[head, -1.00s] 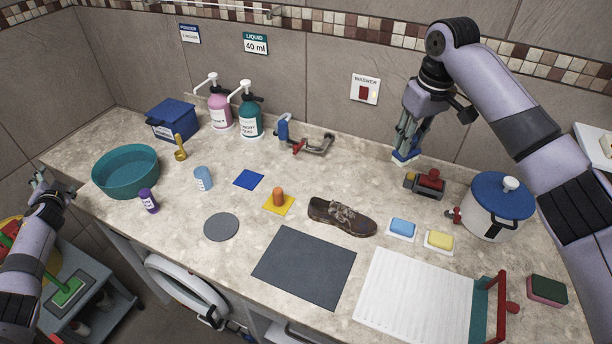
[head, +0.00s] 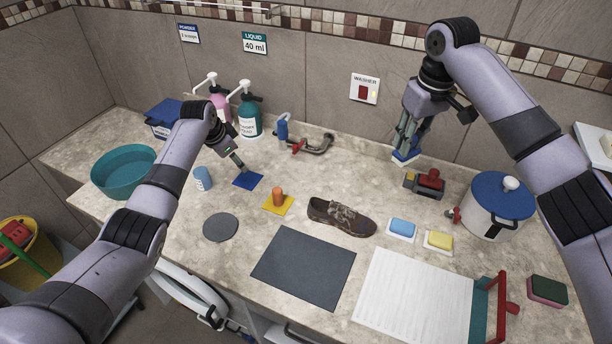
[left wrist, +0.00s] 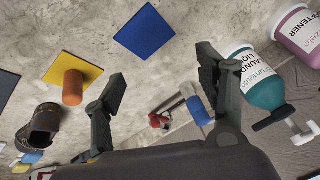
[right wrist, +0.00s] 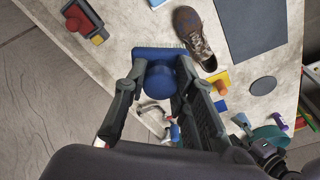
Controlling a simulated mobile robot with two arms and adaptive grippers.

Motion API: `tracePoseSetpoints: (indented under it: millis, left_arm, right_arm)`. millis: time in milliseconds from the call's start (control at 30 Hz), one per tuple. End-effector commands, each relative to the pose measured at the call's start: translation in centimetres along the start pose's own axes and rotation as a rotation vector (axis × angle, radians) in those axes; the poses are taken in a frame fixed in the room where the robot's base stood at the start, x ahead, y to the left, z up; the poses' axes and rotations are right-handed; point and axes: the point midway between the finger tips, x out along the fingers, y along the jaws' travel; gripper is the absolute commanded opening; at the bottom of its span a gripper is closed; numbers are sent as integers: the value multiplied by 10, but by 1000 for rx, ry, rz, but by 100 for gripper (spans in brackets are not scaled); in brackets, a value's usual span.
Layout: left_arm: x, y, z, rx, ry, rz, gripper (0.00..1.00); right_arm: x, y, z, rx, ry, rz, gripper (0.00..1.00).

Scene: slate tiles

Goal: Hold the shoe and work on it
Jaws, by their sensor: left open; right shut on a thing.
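The brown shoe (head: 341,217) lies on the counter, right of the orange peg; it also shows in the left wrist view (left wrist: 40,125) and the right wrist view (right wrist: 193,35). My right gripper (head: 405,145) is shut on a blue brush (head: 405,157) near the back wall, behind and right of the shoe. The brush's round blue knob (right wrist: 161,78) and bristle edge show in the right wrist view. My left gripper (head: 243,168) is open and empty above the blue square (head: 248,180), left of and behind the shoe. Its spread fingers show in the left wrist view (left wrist: 160,85).
An orange peg (head: 278,196) stands on a yellow square. A grey mat (head: 303,267) lies in front of the shoe. Blue (head: 402,229) and yellow (head: 440,240) sponges sit to its right. A clamp (head: 312,145), pump bottles (head: 250,120) and a pot (head: 490,215) stand farther off.

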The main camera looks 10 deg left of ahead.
Motion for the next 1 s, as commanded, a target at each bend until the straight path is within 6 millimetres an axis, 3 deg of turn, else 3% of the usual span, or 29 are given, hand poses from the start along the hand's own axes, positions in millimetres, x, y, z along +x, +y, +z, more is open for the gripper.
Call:
tracePoseSetpoints:
  millis: [33,200,400,500,667,1000]
  left_arm:
    - [0,24,-20,80,9,63,66]
    - [-10,105,-69,370,44,279,66]
    - [-29,175,-99,640,88,466,66]
    - [-36,193,-105,717,103,518,66]
    - [-34,207,-106,759,111,551,66]
    - [14,236,-101,758,110,552,66]
  right_arm:
    - [0,0,0,0,0,0,2]
    - [0,0,0,0,0,0,2]
    - [0,0,0,0,0,0,2]
    - [0,0,0,0,0,0,2]
    - [0,0,0,0,0,0,2]
    - [0,0,0,0,0,0,2]
